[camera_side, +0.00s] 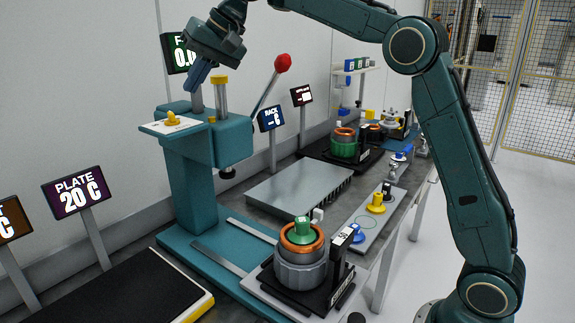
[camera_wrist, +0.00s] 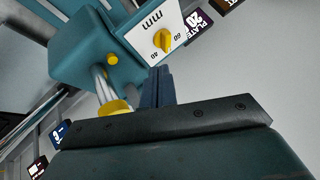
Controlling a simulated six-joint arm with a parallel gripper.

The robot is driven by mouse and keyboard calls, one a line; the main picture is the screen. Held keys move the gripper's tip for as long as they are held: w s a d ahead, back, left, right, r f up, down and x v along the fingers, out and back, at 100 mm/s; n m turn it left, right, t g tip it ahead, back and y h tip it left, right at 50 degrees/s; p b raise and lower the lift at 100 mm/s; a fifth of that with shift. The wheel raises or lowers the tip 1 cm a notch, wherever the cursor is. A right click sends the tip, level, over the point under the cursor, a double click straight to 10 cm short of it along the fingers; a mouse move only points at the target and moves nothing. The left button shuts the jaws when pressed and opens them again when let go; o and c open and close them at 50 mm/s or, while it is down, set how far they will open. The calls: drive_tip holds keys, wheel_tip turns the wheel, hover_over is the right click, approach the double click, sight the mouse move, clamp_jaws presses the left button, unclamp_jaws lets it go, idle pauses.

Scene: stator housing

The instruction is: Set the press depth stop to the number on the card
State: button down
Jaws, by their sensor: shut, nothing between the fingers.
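The teal press (camera_side: 190,140) stands at the left of the bench. A white scale plate (camera_side: 155,127) with a yellow knob (camera_side: 172,119) sits on its head. In the wrist view the plate (camera_wrist: 148,22) reads "mm" with small numbers, and the yellow knob (camera_wrist: 163,40) has a pointer whose exact setting I cannot tell. My gripper (camera_side: 196,84) is shut and empty above the press head, beside a yellow-capped post (camera_side: 219,90). Its blue fingers also show in the wrist view (camera_wrist: 157,75), apart from the knob. I cannot make out a number card.
A red-balled lever (camera_side: 283,63) rises right of the post. Signs stand around, including PLATE 20 C (camera_side: 78,192) and RACK (camera_side: 270,118). A stator housing (camera_side: 300,268) with a copper ring and green plug stands in front. A grey tray (camera_side: 297,187) lies empty behind it.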

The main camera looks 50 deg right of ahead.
drive_tip(key=shift+s+r, duration=0.8)
drive_tip(key=shift+s, duration=0.1)
drive_tip(key=shift+s+d+r, duration=0.1)
drive_tip(key=shift+s, duration=0.05)
drive_tip(key=c, duration=2.1)
unclamp_jaws()
